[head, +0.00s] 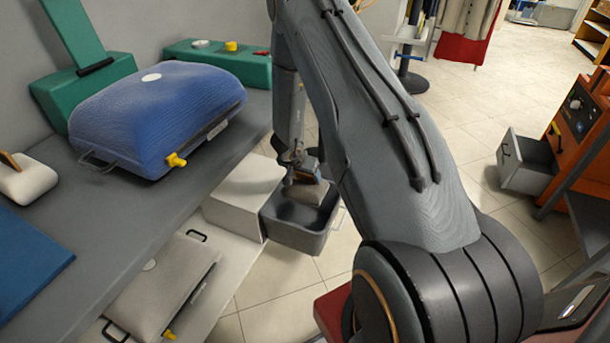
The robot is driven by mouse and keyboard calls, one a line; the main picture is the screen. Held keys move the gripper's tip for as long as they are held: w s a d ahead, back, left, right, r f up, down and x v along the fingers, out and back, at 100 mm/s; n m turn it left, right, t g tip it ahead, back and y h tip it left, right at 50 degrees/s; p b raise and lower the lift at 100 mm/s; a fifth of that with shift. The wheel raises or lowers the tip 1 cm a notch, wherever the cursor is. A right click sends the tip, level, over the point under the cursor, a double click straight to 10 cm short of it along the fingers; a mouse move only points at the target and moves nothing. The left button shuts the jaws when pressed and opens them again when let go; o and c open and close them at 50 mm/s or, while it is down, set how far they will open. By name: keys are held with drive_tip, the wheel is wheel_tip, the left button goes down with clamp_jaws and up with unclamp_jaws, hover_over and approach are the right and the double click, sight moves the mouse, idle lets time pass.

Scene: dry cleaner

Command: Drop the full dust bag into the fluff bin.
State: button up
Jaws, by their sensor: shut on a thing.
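My gripper (301,166) hangs at the end of my arm in the middle of the head view, partly hidden by my own arm links. It is shut on a small grey-beige bag (308,193), which I take to be the dust bag. The bag hangs below the jaws. A dark grey open-topped bin (293,239), likely the fluff bin, stands below. The bag shows over the bin's opening and covers part of it; I cannot tell whether it touches the inside.
A white box (240,203) stands left of the bin. Tiled floor (480,120) lies clear between.

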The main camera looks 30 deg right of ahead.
sight(304, 184)
drive_tip(key=shift+f+b, duration=2.6)
drive_tip(key=shift+f, duration=0.2)
drive_tip(key=o, duration=1.5)
drive_tip(key=p+v, duration=0.1)
drive_tip(key=v, duration=0.6)
drive_tip(key=shift+r, duration=0.2)
drive_tip(key=shift+s+a+r, duration=0.15)
drive_tip(key=shift+r, duration=0.05)
